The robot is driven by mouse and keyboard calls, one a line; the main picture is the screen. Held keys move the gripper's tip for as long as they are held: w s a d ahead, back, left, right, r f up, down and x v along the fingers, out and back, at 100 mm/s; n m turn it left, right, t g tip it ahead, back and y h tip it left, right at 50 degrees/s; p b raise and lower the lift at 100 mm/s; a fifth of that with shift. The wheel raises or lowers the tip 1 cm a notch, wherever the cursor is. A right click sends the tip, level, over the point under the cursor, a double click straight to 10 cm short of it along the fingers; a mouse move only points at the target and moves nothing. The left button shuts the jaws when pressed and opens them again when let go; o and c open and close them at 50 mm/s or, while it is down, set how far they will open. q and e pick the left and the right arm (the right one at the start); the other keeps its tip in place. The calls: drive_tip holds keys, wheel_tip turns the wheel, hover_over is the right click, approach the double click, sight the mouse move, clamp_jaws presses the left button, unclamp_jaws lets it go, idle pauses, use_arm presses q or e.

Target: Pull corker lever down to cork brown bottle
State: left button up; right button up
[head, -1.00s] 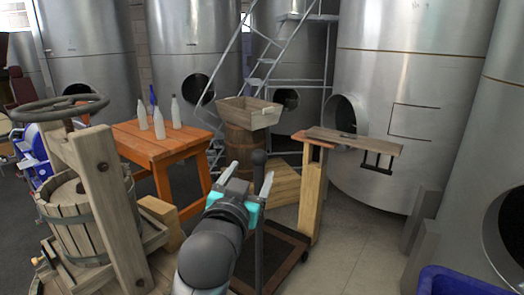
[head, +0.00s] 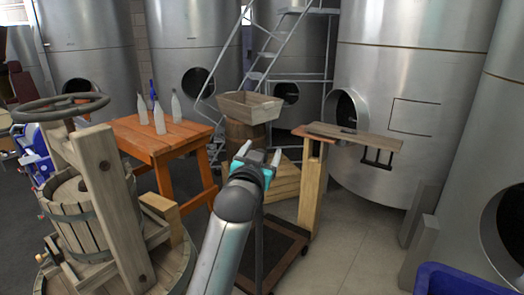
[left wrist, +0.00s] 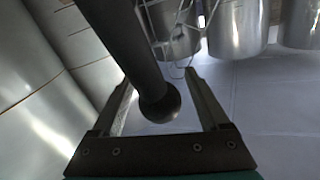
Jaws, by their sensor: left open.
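My left gripper (head: 260,154) is open, raised in the middle of the head view. In the left wrist view a dark round bar with a ball knob (left wrist: 160,102), seemingly the corker lever, lies between the open fingers; I cannot tell whether they touch it. In the head view a thin dark upright pole (head: 259,245) shows below the gripper, and its top is hidden behind the gripper and my arm. I see no brown bottle and cannot make out the corker body. My right gripper is not in view.
An orange table (head: 165,139) with several pale bottles and one blue bottle stands left. A wooden press (head: 109,190) is at the near left. A wooden post with a board (head: 311,185) stands right of the gripper. A blue bin (head: 455,280) is bottom right.

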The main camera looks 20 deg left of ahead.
use_arm(q)
clamp_jaws()
idle(0.8)
idle(0.7)
